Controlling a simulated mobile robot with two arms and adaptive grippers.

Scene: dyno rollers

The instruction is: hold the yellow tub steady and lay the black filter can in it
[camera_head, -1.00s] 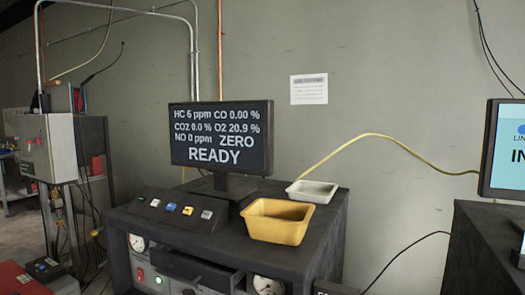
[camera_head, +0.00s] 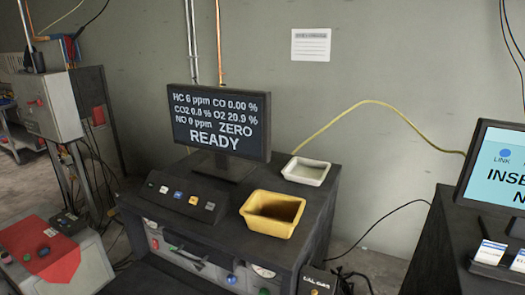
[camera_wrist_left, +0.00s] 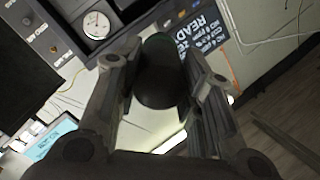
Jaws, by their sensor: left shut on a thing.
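The yellow tub (camera_head: 268,226) stands upright on the right part of the dark cabinet's top in the head view. Its inside is visible and looks empty. My left gripper (camera_wrist_left: 158,72) shows in the left wrist view, shut on the black filter can (camera_wrist_left: 158,84), a dark cylinder between its two fingers. Neither arm appears in the head view, so the distance from the can to the tub cannot be told. My right gripper is not in view.
A white tray (camera_head: 306,171) sits behind the tub. A monitor (camera_head: 220,120) and a row of buttons stand left of it on the cabinet (camera_head: 228,240). Another cabinet with a blue screen (camera_head: 495,165) is at the right. A red-topped box (camera_head: 50,250) is at lower left.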

